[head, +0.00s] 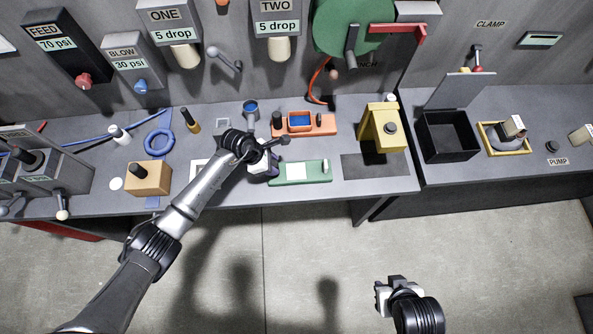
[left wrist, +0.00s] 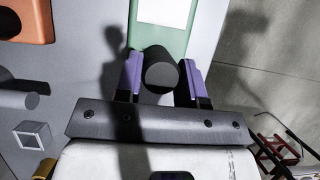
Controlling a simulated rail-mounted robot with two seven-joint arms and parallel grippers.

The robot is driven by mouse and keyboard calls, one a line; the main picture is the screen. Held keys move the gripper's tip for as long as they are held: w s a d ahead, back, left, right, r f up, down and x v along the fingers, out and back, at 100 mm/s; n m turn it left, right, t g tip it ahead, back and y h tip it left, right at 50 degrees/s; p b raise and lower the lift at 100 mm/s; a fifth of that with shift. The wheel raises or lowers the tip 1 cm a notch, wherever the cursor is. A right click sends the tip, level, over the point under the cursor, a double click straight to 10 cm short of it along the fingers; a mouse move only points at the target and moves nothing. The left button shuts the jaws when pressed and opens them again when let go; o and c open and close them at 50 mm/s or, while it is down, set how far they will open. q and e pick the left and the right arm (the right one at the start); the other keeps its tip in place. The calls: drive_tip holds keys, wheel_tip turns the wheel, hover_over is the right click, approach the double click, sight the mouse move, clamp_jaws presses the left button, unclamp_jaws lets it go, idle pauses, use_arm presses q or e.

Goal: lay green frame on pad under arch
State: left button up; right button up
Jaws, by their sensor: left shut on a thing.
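The green frame (head: 298,181), with a pale window, lies level near the table's front edge, left of the dark pad. My left gripper (head: 272,163) is at its left end. In the left wrist view its purple fingers (left wrist: 161,74) are shut on the black knob (left wrist: 160,66) of the green frame (left wrist: 147,35). Whether the frame touches the table is unclear. The dark pad (head: 372,168) is bare in front and runs under the yellow arch (head: 371,130). My right gripper (head: 385,292) is over the floor, away from the table; its fingers are too small to judge.
An orange frame (head: 328,127) with a blue inset lies just behind the green one. A black open box (head: 447,144) stands right of the arch. A wooden block (head: 148,180) and blue ring (head: 159,154) are at left. The strip between frame and pad is clear.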

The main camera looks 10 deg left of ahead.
use_arm(q)
drive_tip(key=c, duration=0.3)
drive_tip(key=shift+r, duration=0.1)
drive_tip(key=shift+r+p, duration=0.8)
drive_tip(key=shift+r, duration=0.3)
drive_tip(key=shift+r+p, duration=0.4)
drive_tip(key=shift+r, duration=0.45)
